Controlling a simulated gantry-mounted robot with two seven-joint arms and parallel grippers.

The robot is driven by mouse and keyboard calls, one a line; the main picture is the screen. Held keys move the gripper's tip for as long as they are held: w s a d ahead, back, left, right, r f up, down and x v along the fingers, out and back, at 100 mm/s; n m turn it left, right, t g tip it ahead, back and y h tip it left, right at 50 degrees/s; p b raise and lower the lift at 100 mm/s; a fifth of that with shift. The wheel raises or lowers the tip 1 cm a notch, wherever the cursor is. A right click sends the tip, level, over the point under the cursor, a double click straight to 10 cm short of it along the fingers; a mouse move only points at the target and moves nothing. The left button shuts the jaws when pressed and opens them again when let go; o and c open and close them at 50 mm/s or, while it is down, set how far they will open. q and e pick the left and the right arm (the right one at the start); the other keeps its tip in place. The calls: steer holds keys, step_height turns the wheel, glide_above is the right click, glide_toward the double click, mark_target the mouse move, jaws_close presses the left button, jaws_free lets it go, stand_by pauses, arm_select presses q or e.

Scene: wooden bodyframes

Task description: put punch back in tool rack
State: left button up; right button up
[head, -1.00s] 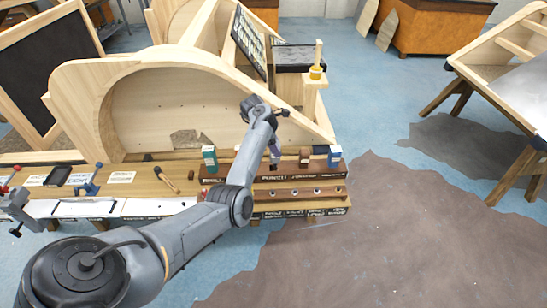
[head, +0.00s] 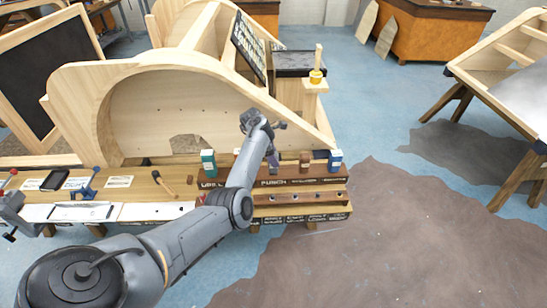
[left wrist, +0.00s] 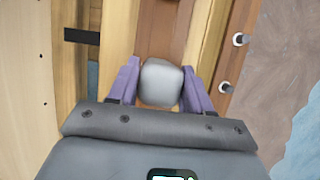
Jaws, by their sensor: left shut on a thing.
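The tool rack (head: 310,180) is a stepped wooden rack with dark label strips at the front of the bench; one strip reads "PUNCH". My left gripper (head: 272,160) is over the rack's upper step, above that label, between a teal-topped tool and a brown block. In the left wrist view my left gripper (left wrist: 160,88) has its purple fingers shut on a grey, rounded block-like end, which appears to be the punch (left wrist: 160,80). The punch's lower end is hidden, so I cannot tell whether it touches the rack. My right gripper is not in view.
The teal-topped tool (head: 208,162), brown block (head: 304,160) and blue-and-white tool (head: 335,161) stand on the rack. A mallet (head: 164,183) and clamp (head: 88,184) lie left on the bench. A tall curved wooden frame (head: 130,120) rises behind. Open floor lies right.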

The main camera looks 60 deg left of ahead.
arm_select(q)
steer(key=shift+f, duration=0.1)
steer(key=shift+f, duration=0.15)
steer(key=o, duration=1.3)
steer(key=shift+c, duration=0.2)
